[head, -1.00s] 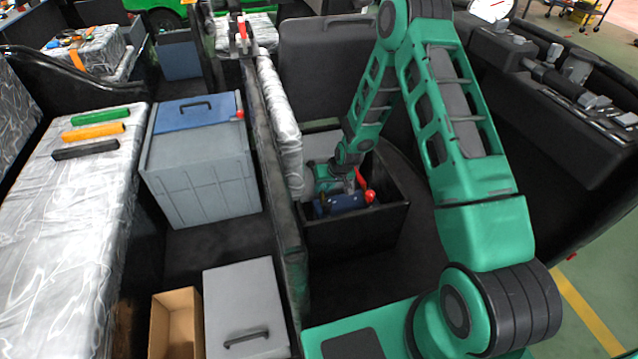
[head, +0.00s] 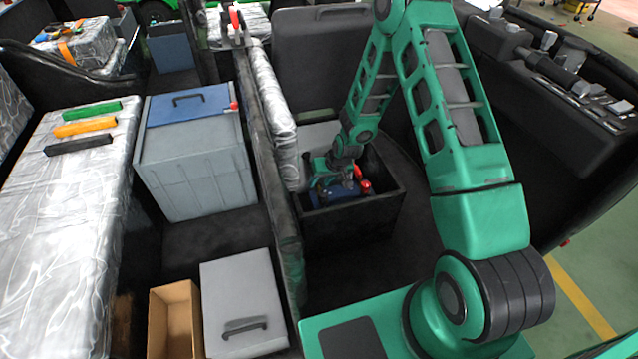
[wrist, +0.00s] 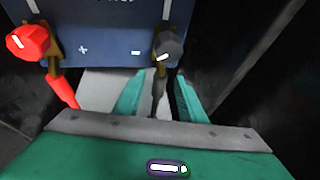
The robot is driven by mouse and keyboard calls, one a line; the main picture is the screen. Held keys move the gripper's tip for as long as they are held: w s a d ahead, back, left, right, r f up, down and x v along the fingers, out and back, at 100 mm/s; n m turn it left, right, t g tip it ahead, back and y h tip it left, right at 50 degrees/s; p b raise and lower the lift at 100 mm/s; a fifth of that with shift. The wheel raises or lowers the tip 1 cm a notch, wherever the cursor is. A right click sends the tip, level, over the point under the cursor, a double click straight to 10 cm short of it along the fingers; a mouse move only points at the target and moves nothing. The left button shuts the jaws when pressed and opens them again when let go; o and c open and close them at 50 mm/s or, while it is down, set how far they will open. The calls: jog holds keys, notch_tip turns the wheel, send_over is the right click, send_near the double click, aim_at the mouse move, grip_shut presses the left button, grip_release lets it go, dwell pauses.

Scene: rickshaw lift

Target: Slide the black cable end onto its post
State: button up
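The blue battery (wrist: 110,25) has plus and minus marks and sits in a black open box (head: 350,223), where the head view also shows it (head: 332,194). The black cable end (wrist: 168,46) is at the minus side, by a brass-coloured fitting; I cannot tell whether it is seated on its post. Its cable runs back between my fingers. The red cable end (wrist: 30,42) is at the plus side, with a red cable. My gripper (wrist: 160,88) has its teal fingers apart, one on each side of the black cable, just short of the black end.
The box's dark walls stand close around my gripper. A black partition with a silver-wrapped roll (head: 275,95) is to the left. A grey bin with a blue lid panel (head: 190,150), a grey case (head: 240,290) and a cardboard box (head: 172,320) lie beyond it.

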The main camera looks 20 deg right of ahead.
jog(key=v, duration=0.9)
jog(key=shift+r, duration=0.4)
jog(key=shift+s, duration=0.1)
jog(key=s+d+r+m+g+h, duration=0.1)
jog(key=s+d+r+h, duration=0.1)
jog(key=s+d+r, duration=0.65)
jog(key=s+d+r+m+g+h, duration=0.1)
jog(key=s+d+r, duration=0.5)
jog(key=r, duration=0.5)
jog(key=s+r+m+g, duration=0.1)
jog(key=s+r, duration=0.2)
jog(key=s, duration=0.5)
jog(key=s+r+m, duration=0.1)
jog(key=s+r, duration=0.2)
jog(key=s, duration=0.5)
jog(key=s+d+r+m+g+y, duration=0.1)
jog(key=s+r, duration=0.3)
jog(key=s, duration=0.4)
jog(key=shift+s+m+g, duration=0.15)
jog(key=shift+m+g, duration=0.15)
jog(key=shift+m, duration=0.2)
